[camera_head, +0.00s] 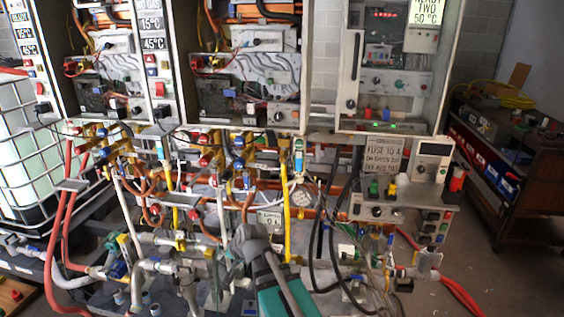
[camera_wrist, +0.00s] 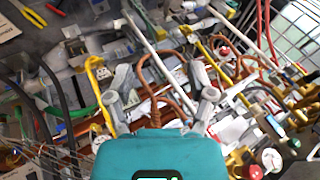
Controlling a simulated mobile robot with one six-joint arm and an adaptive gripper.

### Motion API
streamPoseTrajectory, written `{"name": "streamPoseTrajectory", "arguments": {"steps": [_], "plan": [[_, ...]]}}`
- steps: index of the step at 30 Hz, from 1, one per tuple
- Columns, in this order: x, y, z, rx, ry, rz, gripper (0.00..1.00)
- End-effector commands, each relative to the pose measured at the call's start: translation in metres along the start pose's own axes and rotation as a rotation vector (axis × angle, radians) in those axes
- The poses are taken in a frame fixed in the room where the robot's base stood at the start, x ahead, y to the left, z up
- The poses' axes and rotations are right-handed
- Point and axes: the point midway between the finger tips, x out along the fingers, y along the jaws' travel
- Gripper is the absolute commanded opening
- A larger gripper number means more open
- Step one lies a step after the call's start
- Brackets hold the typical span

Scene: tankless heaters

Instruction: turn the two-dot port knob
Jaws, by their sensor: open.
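My gripper (camera_head: 252,245) shows at the lower middle of the head view, in front of the dense pipes and valves below the heater cabinets. In the wrist view my gripper (camera_wrist: 162,80) has its two grey fingers spread apart, with nothing clearly held between them. Pipes and valves lie beyond the fingers. Many small knobs are in view, but dot marks are too small to read, so I cannot tell which is the two-dot port knob. Red knobs (camera_wrist: 271,157) show at the lower right of the wrist view.
Open heater cabinets (camera_head: 240,70) stand at the back. A control box (camera_head: 375,207) with a black knob is right of my gripper. Black hoses (camera_head: 318,225) hang close by. A white caged tank (camera_head: 25,150) is at left, a brown cart (camera_head: 530,150) at right. Floor at lower right is fairly clear.

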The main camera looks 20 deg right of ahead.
Motion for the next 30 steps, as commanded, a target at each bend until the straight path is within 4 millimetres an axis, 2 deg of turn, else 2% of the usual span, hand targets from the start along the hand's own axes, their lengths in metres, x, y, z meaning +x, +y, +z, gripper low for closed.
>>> {"name": "streamPoseTrajectory", "arguments": {"steps": [3,6,10,15,19,23,30], "plan": [[0.001,-0.029,-0.03,0.197,0.08,-0.169,0.71],[-0.003,-0.048,-0.058,0.37,0.144,-0.302,0.71],[-0.013,-0.065,-0.096,0.602,0.217,-0.471,0.71],[-0.031,-0.074,-0.146,0.912,0.296,-0.692,0.71],[-0.048,-0.071,-0.184,1.155,0.345,-0.863,0.71],[-0.065,-0.059,-0.219,1.4,0.387,-1.038,0.71],[-0.091,-0.017,-0.271,1.846,0.449,-1.367,0.71]]}}
